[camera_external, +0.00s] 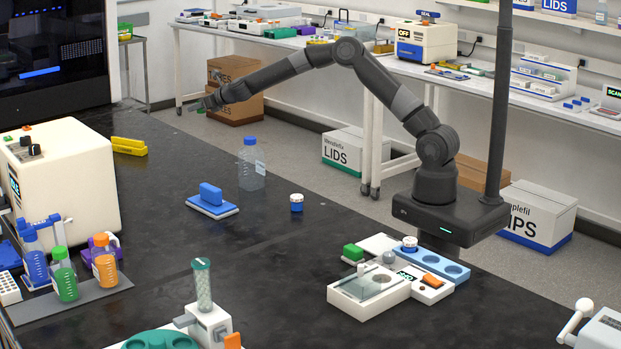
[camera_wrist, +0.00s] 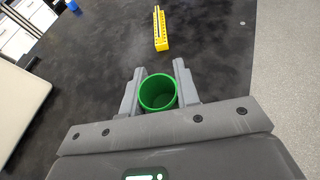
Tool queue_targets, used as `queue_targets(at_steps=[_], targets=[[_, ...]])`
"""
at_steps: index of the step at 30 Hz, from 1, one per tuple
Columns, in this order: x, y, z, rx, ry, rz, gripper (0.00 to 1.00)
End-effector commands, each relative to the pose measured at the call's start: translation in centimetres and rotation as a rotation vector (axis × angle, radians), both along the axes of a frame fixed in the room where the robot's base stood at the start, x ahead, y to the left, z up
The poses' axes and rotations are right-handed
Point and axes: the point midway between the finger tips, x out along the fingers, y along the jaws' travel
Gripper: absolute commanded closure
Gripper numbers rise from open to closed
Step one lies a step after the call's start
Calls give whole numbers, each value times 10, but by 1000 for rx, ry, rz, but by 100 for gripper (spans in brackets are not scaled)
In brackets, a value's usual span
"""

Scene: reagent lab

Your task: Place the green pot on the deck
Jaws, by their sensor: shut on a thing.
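In the wrist view, the green pot (camera_wrist: 158,92), round with an open top, sits between the two grey fingers of my gripper (camera_wrist: 158,90). The fingers are closed against its sides. In the external view, my arm reaches left and my gripper (camera_external: 204,103) is above the far edge of the black bench (camera_external: 300,240). The pot is too small and dark there to make out clearly. I cannot tell which surface is the deck; a dark instrument (camera_external: 55,50) with blue lights stands at the upper left.
A yellow rack (camera_external: 129,146) lies on the bench beside a cream machine (camera_external: 62,175); the rack is also ahead in the wrist view (camera_wrist: 160,30). A clear bottle (camera_external: 251,165), blue block (camera_external: 211,203) and small jar (camera_external: 297,203) stand mid-bench. Bare bench surrounds them.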

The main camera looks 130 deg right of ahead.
Motion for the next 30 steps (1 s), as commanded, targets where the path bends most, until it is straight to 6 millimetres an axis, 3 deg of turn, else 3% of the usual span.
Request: queue_targets(at_steps=[10,16,30], targets=[[-1,0,-66,4,0,-1,96],[6,1,-87,0,0,2,96],[101,12,-145,0,-1,2,96]])
